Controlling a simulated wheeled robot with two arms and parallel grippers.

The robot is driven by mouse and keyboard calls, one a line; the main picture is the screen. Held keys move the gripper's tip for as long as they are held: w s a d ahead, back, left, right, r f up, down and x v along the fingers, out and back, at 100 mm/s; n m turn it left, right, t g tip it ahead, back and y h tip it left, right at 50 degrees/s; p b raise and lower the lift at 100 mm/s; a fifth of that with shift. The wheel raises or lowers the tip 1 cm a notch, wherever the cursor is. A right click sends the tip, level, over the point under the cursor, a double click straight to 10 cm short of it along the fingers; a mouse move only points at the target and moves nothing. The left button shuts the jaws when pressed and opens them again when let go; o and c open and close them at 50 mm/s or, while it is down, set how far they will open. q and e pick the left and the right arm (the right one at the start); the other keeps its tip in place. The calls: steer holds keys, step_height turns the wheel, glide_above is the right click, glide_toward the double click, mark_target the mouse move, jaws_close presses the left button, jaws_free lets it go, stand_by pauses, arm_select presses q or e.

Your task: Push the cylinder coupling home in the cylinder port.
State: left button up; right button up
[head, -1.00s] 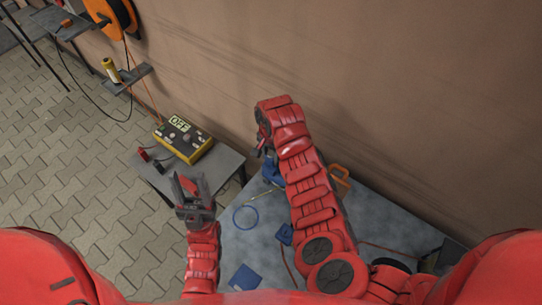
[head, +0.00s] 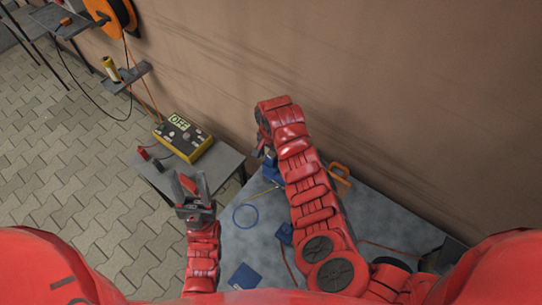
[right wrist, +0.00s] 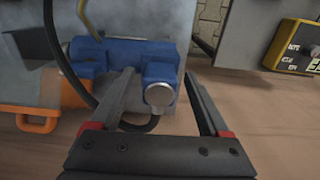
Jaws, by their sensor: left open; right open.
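A blue hydraulic unit (right wrist: 120,50) lies on the grey bench in the right wrist view, with a short blue stub ending in a round silver face (right wrist: 159,94). A black hose (right wrist: 62,45) runs beside and below it. I cannot tell which part is the coupling or the port. My right gripper (right wrist: 160,75) is open. Its fingers appear on either side of the silver-faced stub, without clear contact. In the head view my right arm partly hides the blue unit (head: 271,169). My left gripper (head: 191,187) is open and empty, left of the bench.
A yellow box reading OFF (head: 183,138) stands on a side table (head: 222,165). An orange clamp-like part (right wrist: 38,118) sits beside the blue unit. A blue ring (head: 245,216) and a blue plate (head: 244,277) lie on the bench (head: 375,212). A wall rises behind.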

step_height(320, 180, up, 6)
steer(key=shift+w+b, duration=0.1)
steer(key=shift+b, duration=0.85)
step_height(320, 180, up, 4)
steer(key=shift+f+p, duration=0.25)
steer(key=shift+p, duration=0.85)
step_height(320, 180, up, 8)
steer(key=p, duration=0.1)
